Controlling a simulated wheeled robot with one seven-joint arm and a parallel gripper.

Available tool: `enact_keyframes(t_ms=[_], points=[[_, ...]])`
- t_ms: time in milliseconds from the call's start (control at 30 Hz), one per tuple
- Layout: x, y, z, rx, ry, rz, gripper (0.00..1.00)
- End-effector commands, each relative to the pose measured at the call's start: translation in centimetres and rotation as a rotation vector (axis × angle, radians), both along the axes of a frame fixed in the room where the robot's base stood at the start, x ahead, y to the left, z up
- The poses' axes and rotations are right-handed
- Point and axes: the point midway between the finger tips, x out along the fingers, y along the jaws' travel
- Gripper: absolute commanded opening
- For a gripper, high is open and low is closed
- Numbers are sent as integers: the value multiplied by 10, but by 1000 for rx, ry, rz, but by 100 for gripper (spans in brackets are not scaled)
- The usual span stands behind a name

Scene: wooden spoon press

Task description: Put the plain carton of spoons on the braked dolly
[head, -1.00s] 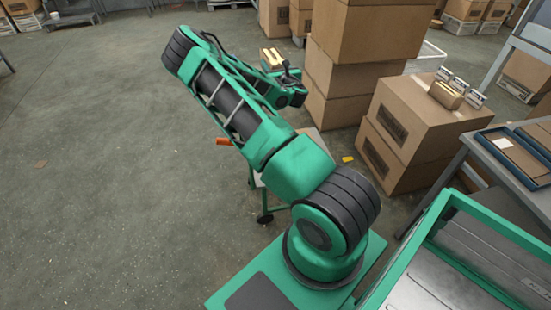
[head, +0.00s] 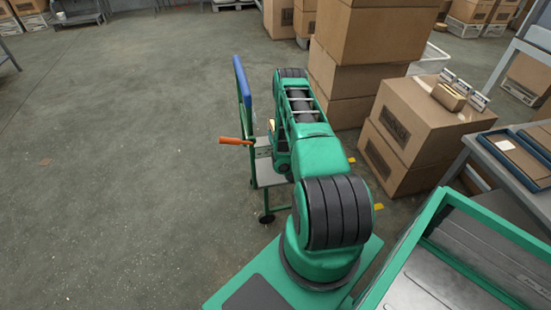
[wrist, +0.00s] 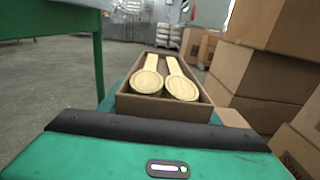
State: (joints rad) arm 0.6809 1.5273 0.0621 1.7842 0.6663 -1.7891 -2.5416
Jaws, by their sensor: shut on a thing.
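My gripper (wrist: 165,128) is shut on an open brown carton (wrist: 205,108), which holds two pale wooden spoons, bowl ends toward the wrist camera. The carton looks level. In the head view my arm hides most of the gripper and carton; only a small yellowish patch shows left of the arm. The dolly (head: 268,176) stands just beyond my base, with a pale deck, green frame, blue handle (head: 242,80) and orange lever (head: 235,141) sticking out left. My arm reaches over its right side and covers part of the deck. I cannot tell the gap between carton and deck.
Stacked cardboard boxes (head: 372,35) stand close right of my arm. A small carton (head: 447,96) and white-faced pieces lie on a lower box stack (head: 410,120). A bench with blue trays (head: 515,157) is at right. The floor left of the dolly is clear.

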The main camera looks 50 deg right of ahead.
Motion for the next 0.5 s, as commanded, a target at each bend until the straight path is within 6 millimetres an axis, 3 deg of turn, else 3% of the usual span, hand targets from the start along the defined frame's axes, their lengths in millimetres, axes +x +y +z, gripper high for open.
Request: enact_keyframes(t_ms=[300, 500], points=[[-4, -1, -49, 0, 1, -7, 26], [-4, -2, -64, -1, 0, -7, 26]])
